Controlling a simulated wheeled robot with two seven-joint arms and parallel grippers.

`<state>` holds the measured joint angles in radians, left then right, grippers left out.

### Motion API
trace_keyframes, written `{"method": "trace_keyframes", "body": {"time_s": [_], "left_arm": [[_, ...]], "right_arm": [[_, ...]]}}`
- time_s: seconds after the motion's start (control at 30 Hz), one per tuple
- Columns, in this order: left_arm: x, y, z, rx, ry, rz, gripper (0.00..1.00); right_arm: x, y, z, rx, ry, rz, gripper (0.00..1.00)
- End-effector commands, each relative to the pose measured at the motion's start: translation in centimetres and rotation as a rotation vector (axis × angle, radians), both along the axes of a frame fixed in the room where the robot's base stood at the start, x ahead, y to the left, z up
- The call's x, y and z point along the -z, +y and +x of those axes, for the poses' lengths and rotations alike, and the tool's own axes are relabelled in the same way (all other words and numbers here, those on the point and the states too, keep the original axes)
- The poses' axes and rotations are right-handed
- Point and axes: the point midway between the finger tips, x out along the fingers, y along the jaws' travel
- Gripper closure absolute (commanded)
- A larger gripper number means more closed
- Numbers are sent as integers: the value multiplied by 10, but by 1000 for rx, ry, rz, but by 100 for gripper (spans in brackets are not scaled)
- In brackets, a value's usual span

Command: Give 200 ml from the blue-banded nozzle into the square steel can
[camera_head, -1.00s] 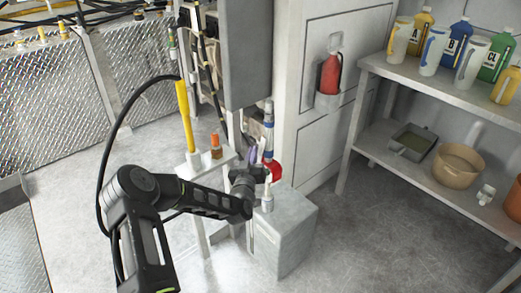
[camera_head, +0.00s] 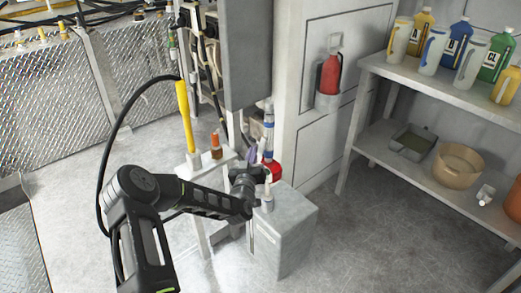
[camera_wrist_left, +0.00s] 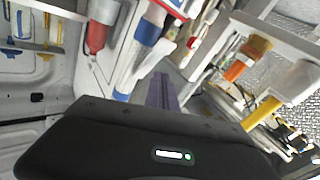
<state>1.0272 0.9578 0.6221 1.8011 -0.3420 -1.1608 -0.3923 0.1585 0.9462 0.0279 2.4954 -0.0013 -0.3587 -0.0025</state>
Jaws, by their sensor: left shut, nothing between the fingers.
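The blue-banded nozzle (camera_head: 269,126) is a pale upright tube with blue bands, hanging above a red part (camera_head: 273,172). It shows in the left wrist view (camera_wrist_left: 144,50), slanted, with blue and red parts. A square grey metal can (camera_head: 290,238) stands on the floor below, with a small pale neck on top. My left gripper (camera_head: 252,154) is just left of the nozzle, above the can. Its purple fingers (camera_wrist_left: 160,92) are shut and empty, apart from the nozzle in the wrist view. My wrist hides part of the can's top. My right gripper is not in view.
A yellow-handled nozzle (camera_head: 185,115) and an orange-topped one (camera_head: 215,145) stand on a narrow ledge to the left. A shelf (camera_head: 450,100) at right holds jugs, bottles, a grey pan (camera_head: 412,141) and a tan bowl (camera_head: 459,163). A fire extinguisher (camera_head: 330,76) hangs behind. The floor between is clear.

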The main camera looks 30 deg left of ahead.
Motion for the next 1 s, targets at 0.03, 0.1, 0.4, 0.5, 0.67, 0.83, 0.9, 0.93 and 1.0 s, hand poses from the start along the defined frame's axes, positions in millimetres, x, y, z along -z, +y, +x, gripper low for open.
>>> {"method": "trace_keyframes", "body": {"time_s": [0.03,0.1,0.4,0.5,0.67,0.83,0.9,0.93,1.0], "left_arm": [[0,0,0,0,0,0,100],[0,0,0,0,0,0,100],[0,0,0,0,0,0,100],[1,-1,1,0,0,0,100],[4,-2,6,0,1,1,100],[3,-3,8,0,1,0,100],[3,-3,8,0,1,0,100],[3,-2,8,0,0,0,100],[3,-2,8,0,0,0,100]], "right_arm": [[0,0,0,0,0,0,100],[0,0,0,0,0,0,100],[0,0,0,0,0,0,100],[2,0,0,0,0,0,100],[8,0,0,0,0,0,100],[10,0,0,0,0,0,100],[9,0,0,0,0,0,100],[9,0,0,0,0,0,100],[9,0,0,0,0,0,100]]}}
